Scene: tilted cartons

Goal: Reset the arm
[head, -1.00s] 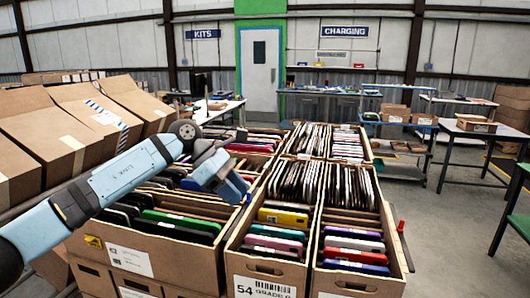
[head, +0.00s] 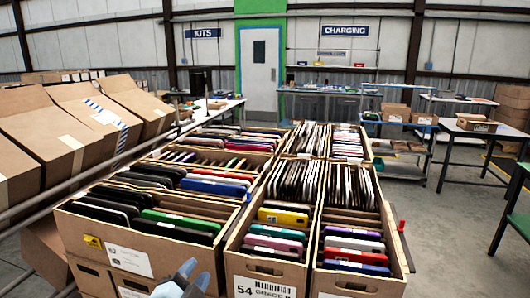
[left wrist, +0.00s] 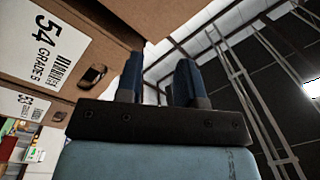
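My left gripper (head: 183,276) shows at the bottom edge of the head view, in front of the left front carton. In the left wrist view its two blue fingers (left wrist: 161,82) stand apart with nothing between them. The carton labelled 54 GRADE B (left wrist: 60,30) is close on the left of that view. In the head view the same carton (head: 262,268) stands just right of the gripper, holding a yellow device and others on edge. The left front carton (head: 150,240) holds black, green, blue and red devices. My right gripper is in neither view.
Tilted brown cartons (head: 40,140) line the left side behind a metal rail (head: 90,172). More open cartons (head: 350,130) of upright devices stand behind the front ones. Tables (head: 480,130) stand at the right. The floor (head: 450,215) right of the cartons is clear.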

